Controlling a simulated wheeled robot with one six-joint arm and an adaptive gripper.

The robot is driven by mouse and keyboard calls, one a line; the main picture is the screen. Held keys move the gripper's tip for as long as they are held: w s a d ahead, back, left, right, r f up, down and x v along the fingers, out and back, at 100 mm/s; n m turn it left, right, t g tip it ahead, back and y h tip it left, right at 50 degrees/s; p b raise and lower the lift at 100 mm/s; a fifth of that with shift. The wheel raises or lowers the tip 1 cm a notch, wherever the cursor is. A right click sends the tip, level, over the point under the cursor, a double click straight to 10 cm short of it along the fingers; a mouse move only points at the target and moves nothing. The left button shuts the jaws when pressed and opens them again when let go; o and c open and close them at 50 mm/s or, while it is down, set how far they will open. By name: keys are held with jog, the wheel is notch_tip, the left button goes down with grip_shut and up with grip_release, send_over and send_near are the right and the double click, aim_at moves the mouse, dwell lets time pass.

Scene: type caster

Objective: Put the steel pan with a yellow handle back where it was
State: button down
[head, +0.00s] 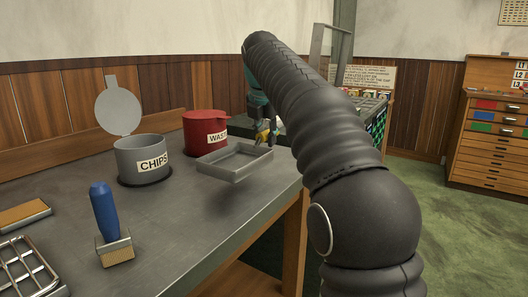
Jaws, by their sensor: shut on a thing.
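The steel pan (232,168) is a shallow grey rectangular tray with a yellow handle (263,131) at its far right corner. It hangs roughly level above the bench near its right edge, with a shadow on the bench below it. My gripper (264,137) is shut on the yellow handle at the pan's back right. My black sleeved arm hides part of the gripper and what lies behind it.
On the bench (190,222) stand a grey CHIPS bin (140,170) with its round lid raised, a red WASTE bin (200,124) and a blue-handled brush (106,215). A wire rack (30,268) is at front left. Bare bench lies left of and below the pan.

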aim_at(265, 150)
jog(key=shift+w+a+f, duration=0.1)
jog(key=shift+a+f, duration=0.05)
jog(key=shift+f+b, duration=0.8)
jog(key=shift+f, duration=1.15)
jog(key=c, duration=1)
grip_release()
jog(key=shift+f, duration=0.1)
jog(key=shift+o, duration=0.2)
